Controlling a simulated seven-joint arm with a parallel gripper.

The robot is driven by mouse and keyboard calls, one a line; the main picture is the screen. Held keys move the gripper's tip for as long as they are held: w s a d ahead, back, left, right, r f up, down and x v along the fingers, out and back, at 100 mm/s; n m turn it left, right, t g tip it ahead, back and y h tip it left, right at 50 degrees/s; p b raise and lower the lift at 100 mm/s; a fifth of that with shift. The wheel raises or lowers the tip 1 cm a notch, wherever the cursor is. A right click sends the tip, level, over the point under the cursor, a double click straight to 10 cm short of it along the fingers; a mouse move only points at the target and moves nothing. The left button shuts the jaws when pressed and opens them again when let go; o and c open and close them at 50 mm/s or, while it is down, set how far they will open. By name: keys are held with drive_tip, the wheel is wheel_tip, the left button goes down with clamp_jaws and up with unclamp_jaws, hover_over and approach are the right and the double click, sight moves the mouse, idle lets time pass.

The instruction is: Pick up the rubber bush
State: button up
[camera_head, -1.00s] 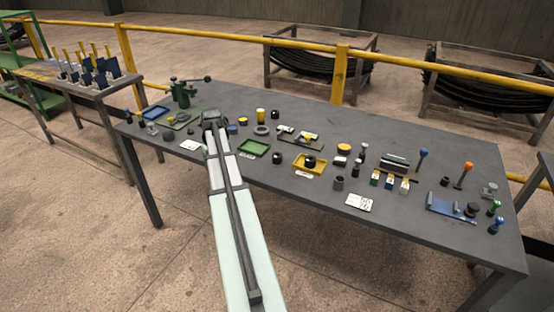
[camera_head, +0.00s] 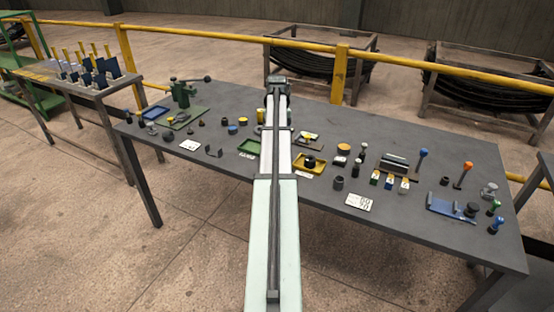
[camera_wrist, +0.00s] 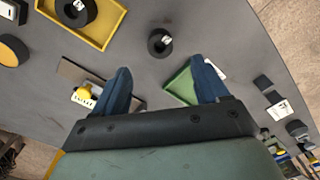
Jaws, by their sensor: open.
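In the wrist view a short black ring-shaped piece (camera_wrist: 160,43), which looks like a rubber bush, stands on the grey table ahead of my fingers. I cannot tell for certain which is meant. My gripper (camera_wrist: 165,85) is open and empty, its two blue fingers apart above the table. In the head view my arm hides the fingers and the free-standing ring.
A green tray (camera_wrist: 178,88) lies partly beneath the right finger. A board with a yellow part (camera_wrist: 84,92) lies by the left finger. A dark cylinder (camera_head: 338,183), a blue tray (camera_head: 452,207) and several knobs stand to the right. A yellow rail (camera_head: 340,75) runs behind the table.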

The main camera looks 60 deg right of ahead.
drive_tip(key=shift+f, duration=5)
drive_tip(key=c, duration=1.2)
drive_tip(key=shift+o, duration=0.2)
drive_tip(key=shift+r, duration=0.15)
